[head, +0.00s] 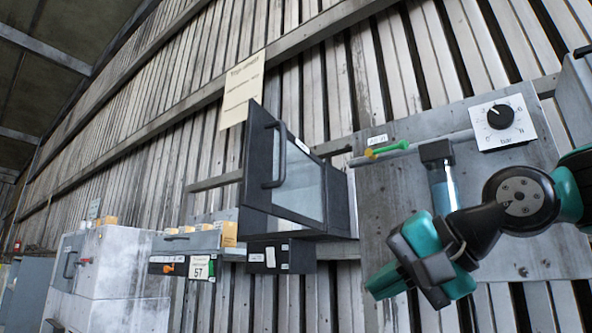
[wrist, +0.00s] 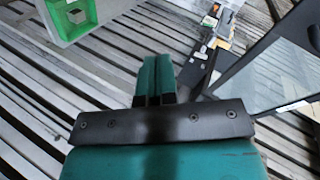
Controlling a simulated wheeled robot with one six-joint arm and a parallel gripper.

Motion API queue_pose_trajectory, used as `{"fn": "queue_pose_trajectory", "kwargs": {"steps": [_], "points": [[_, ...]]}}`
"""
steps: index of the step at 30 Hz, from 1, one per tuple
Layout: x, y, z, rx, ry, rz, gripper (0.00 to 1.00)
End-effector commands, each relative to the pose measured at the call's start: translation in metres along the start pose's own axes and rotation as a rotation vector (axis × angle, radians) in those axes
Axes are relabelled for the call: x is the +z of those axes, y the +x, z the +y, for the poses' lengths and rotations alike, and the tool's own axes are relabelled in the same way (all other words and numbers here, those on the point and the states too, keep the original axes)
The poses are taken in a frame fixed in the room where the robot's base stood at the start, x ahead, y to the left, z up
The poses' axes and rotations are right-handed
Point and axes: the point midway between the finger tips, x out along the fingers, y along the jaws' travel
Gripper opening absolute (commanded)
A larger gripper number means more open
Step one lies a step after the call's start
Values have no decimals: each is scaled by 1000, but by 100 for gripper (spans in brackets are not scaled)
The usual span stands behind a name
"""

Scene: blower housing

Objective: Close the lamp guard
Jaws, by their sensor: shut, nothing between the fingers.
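The lamp guard (head: 307,187) looks to be the dark-framed, glazed door on the dark box (head: 338,200) fixed to the slatted wall. It stands swung out from the box, with a dark bar handle (head: 270,155) on its frame. Part of a dark-framed pane, apparently the guard, shows at the right of the wrist view (wrist: 278,75). My gripper (head: 382,282) is to the right of and below the guard, apart from it. Its teal fingers are together and empty in the wrist view (wrist: 155,75).
A grey panel (head: 385,215) with a dial (head: 499,115), a green-handled valve (head: 388,148) and a clear cylinder (head: 442,185) is behind my arm. A smaller dark box (head: 282,256) sits under the guard. Grey cabinets (head: 115,265) stand at left. A green bin (wrist: 75,15) shows in the wrist view.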

Motion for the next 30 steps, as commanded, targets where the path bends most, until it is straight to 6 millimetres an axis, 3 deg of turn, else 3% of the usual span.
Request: {"fn": "queue_pose_trajectory", "kwargs": {"steps": [1,3,6,9,13,20,30], "points": [[-27,-20,-35,-86,73,59,0],[-49,-46,-76,-199,177,96,0],[-63,-78,-120,-322,285,103,0],[-67,-100,-147,-398,355,86,0],[-66,-112,-164,-441,399,65,0],[-67,-94,-177,-449,409,53,0],[-79,-30,-207,-446,410,55,0]]}}
